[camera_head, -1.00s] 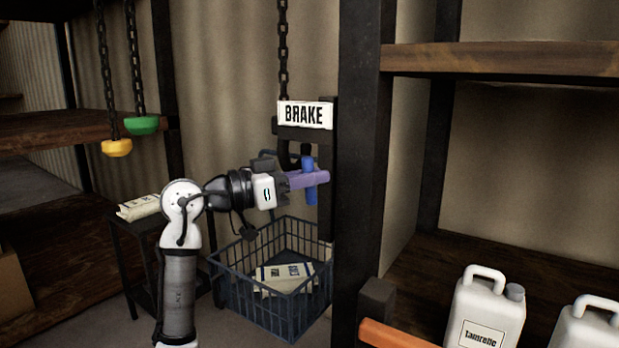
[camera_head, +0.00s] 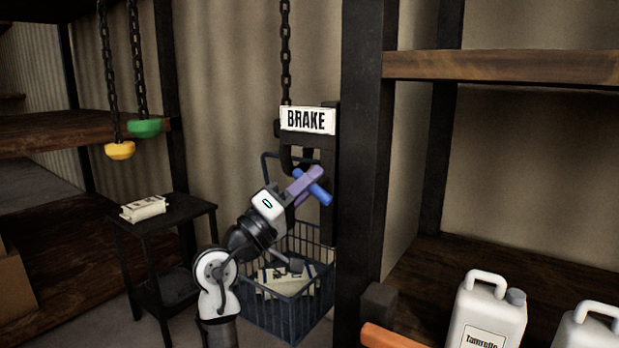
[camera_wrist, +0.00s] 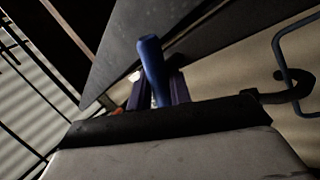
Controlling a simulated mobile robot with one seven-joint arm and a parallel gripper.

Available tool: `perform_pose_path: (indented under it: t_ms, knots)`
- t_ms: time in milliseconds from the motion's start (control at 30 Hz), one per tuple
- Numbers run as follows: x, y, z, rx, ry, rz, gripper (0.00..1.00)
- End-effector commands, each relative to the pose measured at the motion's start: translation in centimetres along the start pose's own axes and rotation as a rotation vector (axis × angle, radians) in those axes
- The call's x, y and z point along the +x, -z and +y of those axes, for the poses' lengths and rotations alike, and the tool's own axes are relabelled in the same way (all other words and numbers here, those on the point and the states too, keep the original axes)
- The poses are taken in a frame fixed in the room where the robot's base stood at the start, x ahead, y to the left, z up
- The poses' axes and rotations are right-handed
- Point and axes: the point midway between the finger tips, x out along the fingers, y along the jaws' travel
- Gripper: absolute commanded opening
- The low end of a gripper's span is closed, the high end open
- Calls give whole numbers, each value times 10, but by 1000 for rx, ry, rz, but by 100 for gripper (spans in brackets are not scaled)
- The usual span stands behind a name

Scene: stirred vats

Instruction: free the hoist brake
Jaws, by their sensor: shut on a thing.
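The white BRAKE sign (camera_head: 307,120) is on the dark post, with a chain rising behind it. A blue bar-like handle (camera_head: 322,195) sits below the sign, in front of the post. My gripper (camera_head: 312,178), with purple fingers, is shut on this handle, which slants down to the right in the head view. In the wrist view the blue handle (camera_wrist: 152,62) stands up between the purple fingers. Where the handle joins the brake is hidden by my gripper.
A wire basket (camera_head: 262,310) holding a pale sack (camera_head: 288,280) is below my gripper. A small dark table (camera_head: 172,220) with another sack (camera_head: 143,208) is at left. Yellow (camera_head: 120,151) and green (camera_head: 145,128) chain pulls hang there. White jugs (camera_head: 485,322) stand at right.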

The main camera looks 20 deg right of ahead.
Motion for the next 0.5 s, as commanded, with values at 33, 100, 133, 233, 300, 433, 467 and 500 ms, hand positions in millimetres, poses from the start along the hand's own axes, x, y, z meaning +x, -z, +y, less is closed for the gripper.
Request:
perform_pose_path:
  t_ms: [33, 100, 133, 233, 300, 433, 467, 500]
  knots:
    - [1, 2, 2, -40, 0, 27, 0]
    - [1, 2, 2, -93, 0, 63, 0]
    - [1, 2, 2, -115, 1, 79, 0]
    - [1, 2, 2, -188, 1, 127, 0]
    - [1, 2, 2, -234, 1, 158, 0]
    - [0, 2, 1, -307, 2, 207, 0]
    - [0, 2, 1, -322, 2, 217, 0]
    - [0, 2, 0, -341, 1, 229, 0]
